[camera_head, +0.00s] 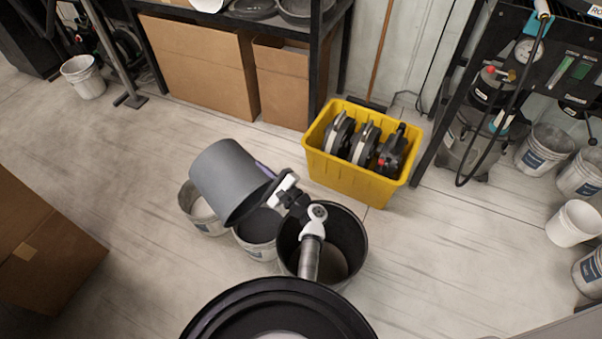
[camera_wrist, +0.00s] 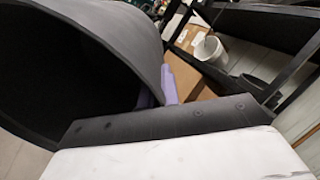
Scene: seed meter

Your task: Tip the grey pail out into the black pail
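The grey pail (camera_head: 226,178) hangs in the air, strongly tilted, its base up and left and its mouth down and right. My gripper (camera_head: 272,184) is shut on its rim. In the wrist view the grey pail (camera_wrist: 120,25) fills the upper left, its inside dark, with purple finger pads (camera_wrist: 172,85) at its wall. The black pail (camera_head: 352,243) stands upright on the floor, right of the grey pail's mouth and partly hidden behind my arm. Its visible inside is dark, with a paler bottom. No stream of contents shows.
A pale pail with dark contents (camera_head: 257,250) stands left of the black pail, under the grey pail in the picture. Another pale pail (camera_head: 203,218) is beside it. A yellow crate (camera_head: 350,180) with machine parts stands behind. Cardboard boxes (camera_head: 40,250) are at left.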

